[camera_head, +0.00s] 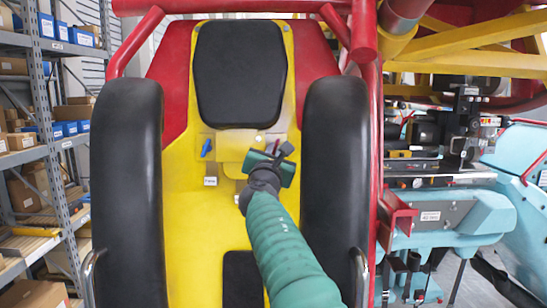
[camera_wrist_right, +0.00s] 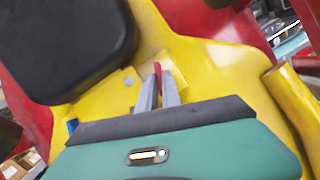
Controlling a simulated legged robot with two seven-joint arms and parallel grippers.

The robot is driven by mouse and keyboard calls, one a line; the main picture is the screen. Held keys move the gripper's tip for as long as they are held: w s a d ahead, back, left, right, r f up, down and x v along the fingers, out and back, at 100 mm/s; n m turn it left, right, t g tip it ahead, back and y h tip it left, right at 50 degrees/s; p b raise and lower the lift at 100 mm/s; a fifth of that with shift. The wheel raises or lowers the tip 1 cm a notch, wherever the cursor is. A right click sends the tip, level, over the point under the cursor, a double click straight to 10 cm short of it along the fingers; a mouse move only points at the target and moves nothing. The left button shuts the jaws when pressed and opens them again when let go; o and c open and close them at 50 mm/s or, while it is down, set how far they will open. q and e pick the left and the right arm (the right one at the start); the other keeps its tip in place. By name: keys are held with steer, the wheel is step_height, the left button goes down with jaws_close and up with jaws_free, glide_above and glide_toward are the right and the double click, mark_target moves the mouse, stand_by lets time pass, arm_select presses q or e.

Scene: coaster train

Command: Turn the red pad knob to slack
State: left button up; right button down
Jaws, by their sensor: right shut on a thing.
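The red knob (camera_wrist_right: 157,70) sits on the yellow seat back just below the black head pad. It is a thin red lever, and only its upper end shows between the grey fingers. In the head view a sliver of the red knob (camera_head: 276,145) shows at the fingertips. My right gripper (camera_head: 279,149) is shut on the red knob; in the right wrist view its two fingers (camera_wrist_right: 159,86) stand on either side of it. The knob's base is hidden by the gripper. My left gripper is not in view.
A blue knob (camera_head: 207,147) is left of the gripper, above a small white label (camera_head: 210,181). The black head pad (camera_head: 240,75) is above. Thick black restraints (camera_head: 127,190) flank the seat. Shelves (camera_head: 47,130) stand at left; teal machinery (camera_head: 450,225) is at right.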

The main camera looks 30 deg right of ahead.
steer(key=shift+w+f+n, duration=0.1)
steer(key=shift+f+n, duration=0.1)
steer(key=shift+n, duration=0.3)
steer(key=c, duration=1.7)
jaws_free()
steer(key=shift+o, duration=0.8)
steer(key=shift+w, duration=0.15)
steer(key=b+v, duration=1)
steer(key=v, duration=0.6)
steer(key=shift+s+f, duration=0.25)
steer(key=shift+s, duration=0.05)
